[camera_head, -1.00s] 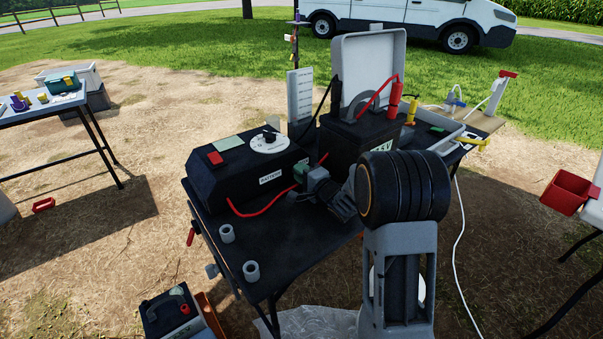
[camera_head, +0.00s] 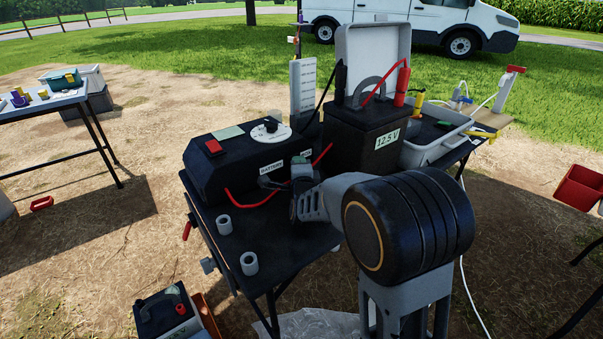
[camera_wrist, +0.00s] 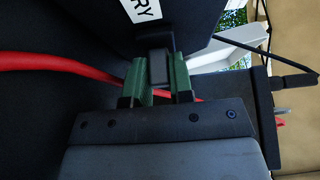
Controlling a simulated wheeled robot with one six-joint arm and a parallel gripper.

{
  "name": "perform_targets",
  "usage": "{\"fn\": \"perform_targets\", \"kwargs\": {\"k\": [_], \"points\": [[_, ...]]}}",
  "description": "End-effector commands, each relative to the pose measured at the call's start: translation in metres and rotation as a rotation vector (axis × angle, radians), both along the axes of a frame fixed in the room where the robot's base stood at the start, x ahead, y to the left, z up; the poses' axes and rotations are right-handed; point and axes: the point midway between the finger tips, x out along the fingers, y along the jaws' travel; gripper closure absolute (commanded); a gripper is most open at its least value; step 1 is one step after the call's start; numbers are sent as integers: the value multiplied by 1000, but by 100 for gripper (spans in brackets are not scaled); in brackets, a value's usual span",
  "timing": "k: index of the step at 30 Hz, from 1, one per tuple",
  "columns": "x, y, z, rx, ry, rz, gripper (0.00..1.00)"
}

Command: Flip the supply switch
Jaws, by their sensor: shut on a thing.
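The supply box (camera_head: 240,165) is a black case with a BATTERY label, a red button, and a white dial on its sloped top. In the wrist view, a small dark grey lever (camera_wrist: 160,68), seemingly the supply switch, sticks out of the black case below the label. My gripper (camera_wrist: 161,80) has its green-padded fingers on either side of this lever and is shut on it. In the head view my gripper (camera_head: 286,172) is at the front right of the supply box, and the lever is hidden or too small to make out.
A red cable (camera_head: 252,203) runs from the box past my gripper to a black battery (camera_head: 362,140) marked 12.5 V. Two grey rings (camera_head: 249,263) stand on the table's front left. A grey tray (camera_head: 436,140) sits to the right.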

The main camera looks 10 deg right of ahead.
Motion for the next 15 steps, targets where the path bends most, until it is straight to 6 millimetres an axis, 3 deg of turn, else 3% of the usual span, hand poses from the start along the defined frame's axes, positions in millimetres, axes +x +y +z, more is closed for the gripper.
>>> {"fn": "perform_targets", "kwargs": {"k": [15], "points": [[0, 6, 0, -2, 1, -169, 100]]}}
